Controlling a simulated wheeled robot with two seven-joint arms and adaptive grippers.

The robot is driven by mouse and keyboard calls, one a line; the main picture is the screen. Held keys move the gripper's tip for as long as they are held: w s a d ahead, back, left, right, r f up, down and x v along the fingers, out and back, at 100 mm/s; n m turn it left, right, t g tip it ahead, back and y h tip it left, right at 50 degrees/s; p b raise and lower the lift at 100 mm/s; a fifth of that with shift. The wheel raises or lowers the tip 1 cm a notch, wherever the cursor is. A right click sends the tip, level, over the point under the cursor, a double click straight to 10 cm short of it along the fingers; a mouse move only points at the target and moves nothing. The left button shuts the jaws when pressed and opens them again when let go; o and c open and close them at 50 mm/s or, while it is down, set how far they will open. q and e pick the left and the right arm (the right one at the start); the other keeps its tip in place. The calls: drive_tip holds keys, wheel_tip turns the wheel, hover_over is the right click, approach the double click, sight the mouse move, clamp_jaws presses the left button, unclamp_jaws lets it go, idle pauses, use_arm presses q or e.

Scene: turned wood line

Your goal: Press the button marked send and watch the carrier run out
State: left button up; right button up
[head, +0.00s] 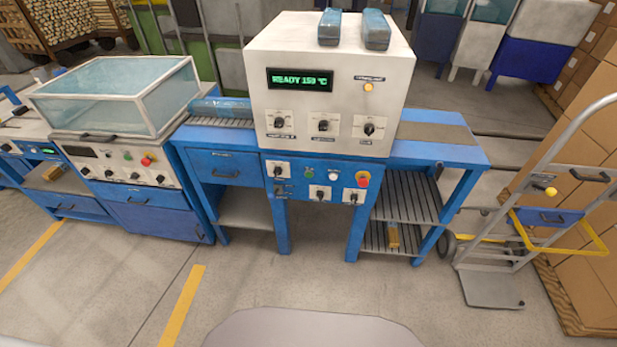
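A white machine box (331,85) stands on a blue workbench, its green display reading "READY 150 °C". A small yellow button (368,87) sits on its front under a dark label too small to read. Three dial knobs are below. The blue panel underneath has a green button (309,173), a white button (333,175), a red stop button (362,180) and several knobs. I cannot tell which button is marked send. No carrier can be made out for certain. Neither of my grippers is in view.
A glass-sided tank (118,95) stands on a control cabinet (135,180) at left. The bench's right top (440,135) is bare, with slatted shelves below. A hand truck (520,220) and stacked cartons (585,190) are at right. Floor before the bench is clear.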

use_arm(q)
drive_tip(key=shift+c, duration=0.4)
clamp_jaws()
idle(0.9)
